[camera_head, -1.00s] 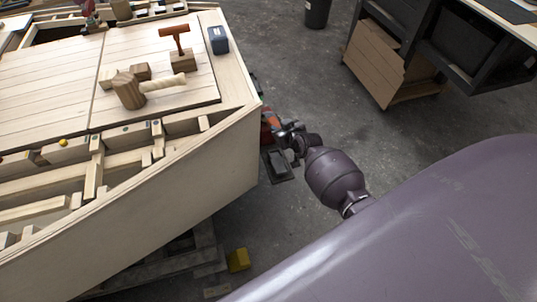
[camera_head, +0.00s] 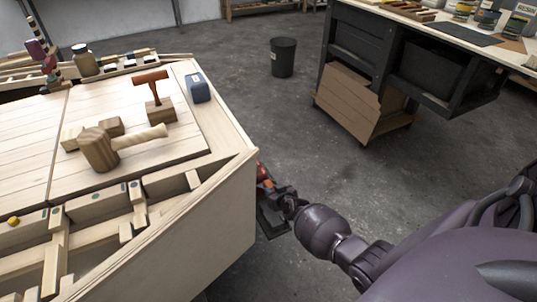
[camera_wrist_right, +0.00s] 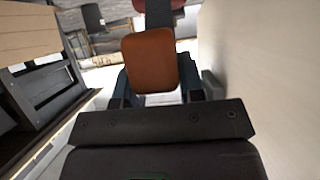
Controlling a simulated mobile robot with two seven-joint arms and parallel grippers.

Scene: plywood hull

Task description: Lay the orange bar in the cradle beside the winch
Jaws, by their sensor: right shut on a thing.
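The orange bar (camera_wrist_right: 150,60) is between the fingers of my right gripper (camera_wrist_right: 157,88), which is shut on it. In the head view, my right gripper (camera_head: 275,196) is low beside the hull's right corner (camera_head: 243,160), and a small orange part of the bar (camera_head: 265,184) shows at its tip. The hull edge and the gripper hide most of the bar there. I cannot make out the winch or the cradle for certain. My left gripper is not in view.
On the hull deck are a wooden mallet (camera_head: 101,150), a red-handled tool (camera_head: 151,78) in a block and a dark blue box (camera_head: 199,87). A black bin (camera_head: 283,57) and a dark workbench (camera_head: 360,50) stand beyond. The grey floor between hull and bench is clear.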

